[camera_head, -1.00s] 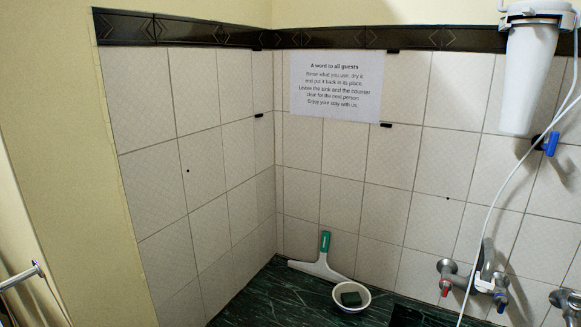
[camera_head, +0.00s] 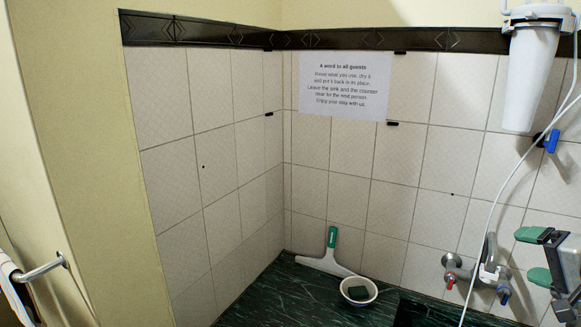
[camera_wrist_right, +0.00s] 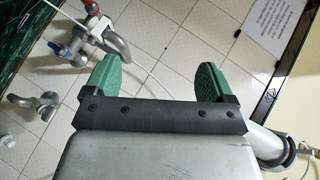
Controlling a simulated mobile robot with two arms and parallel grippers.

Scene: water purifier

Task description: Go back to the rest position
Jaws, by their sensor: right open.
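My right gripper (camera_head: 534,256) shows at the right edge of the head view, with green finger pads apart and nothing between them. It stands in front of the tiled wall, to the right of the wall tap (camera_head: 478,268). In the right wrist view the same gripper (camera_wrist_right: 158,78) is open and empty, with the tap (camera_wrist_right: 88,38) and a white hose (camera_wrist_right: 155,75) beyond its fingers. My left gripper is in neither view.
The white water purifier (camera_head: 531,75) hangs at the upper right, its hose running down past the tap. A rail (camera_head: 40,269) is at left.

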